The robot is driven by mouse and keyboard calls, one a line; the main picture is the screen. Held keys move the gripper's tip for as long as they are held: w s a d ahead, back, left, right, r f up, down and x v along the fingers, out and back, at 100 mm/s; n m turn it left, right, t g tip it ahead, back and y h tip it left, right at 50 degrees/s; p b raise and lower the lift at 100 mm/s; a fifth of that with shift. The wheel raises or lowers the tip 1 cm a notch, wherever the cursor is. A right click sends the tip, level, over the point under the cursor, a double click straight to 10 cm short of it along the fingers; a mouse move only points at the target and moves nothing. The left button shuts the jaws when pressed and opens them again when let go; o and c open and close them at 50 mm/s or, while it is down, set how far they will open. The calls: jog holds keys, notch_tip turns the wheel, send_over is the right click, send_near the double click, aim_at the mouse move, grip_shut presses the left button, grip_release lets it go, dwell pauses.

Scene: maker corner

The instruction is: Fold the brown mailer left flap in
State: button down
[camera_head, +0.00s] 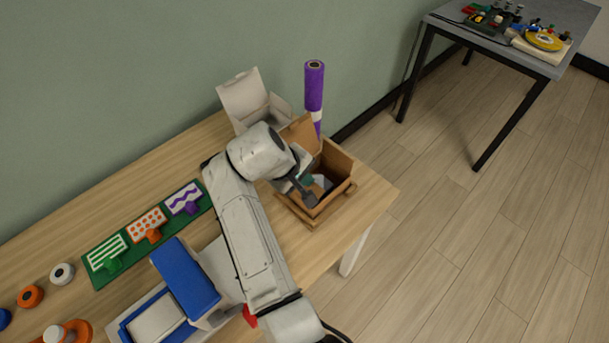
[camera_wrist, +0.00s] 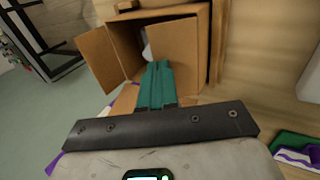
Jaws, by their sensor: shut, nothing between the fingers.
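The brown mailer (camera_head: 343,186) is an open cardboard box near the table's right end. In the head view one flap (camera_head: 299,130) stands up at its back left; my arm hides the box's left side. In the wrist view the mailer (camera_wrist: 189,45) shows its opening, with one flap (camera_wrist: 99,57) swung outward at the picture's left. My gripper (camera_head: 311,200) is at the box's opening in the head view. Its teal fingers (camera_wrist: 158,66) are together with nothing between them, overlapping the box's near edge in the wrist view. I cannot tell whether they touch cardboard.
A white open box (camera_head: 241,96) stands behind the mailer, beside a purple roll (camera_head: 314,86). A green board (camera_head: 133,246) with patterned cards and a blue-lidded box (camera_head: 186,278) lie to the left.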

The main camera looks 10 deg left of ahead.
dwell(0.3)
jog(key=shift+w+d+r+g+y+p, duration=0.2)
jog(key=shift+g+y+p, duration=0.15)
jog(key=shift+p, duration=0.3)
jog(key=shift+w+d+f+g+y+p, duration=0.25)
jog(key=shift+g+y+p, duration=0.2)
jog(key=shift+g+p, duration=0.4)
jog(key=shift+w+d+f+g+y+p, duration=0.15)
jog(key=shift+w+f+g+y+p, duration=0.15)
jog(key=shift+f+g+y+p, duration=0.25)
jog(key=shift+w+f, duration=0.1)
jog(key=shift+f, duration=0.15)
jog(key=shift+d+f, duration=0.1)
jog(key=shift+s+a+r+p, duration=0.45)
jog(key=shift+s+p, duration=0.1)
jog(key=shift+p, duration=0.35)
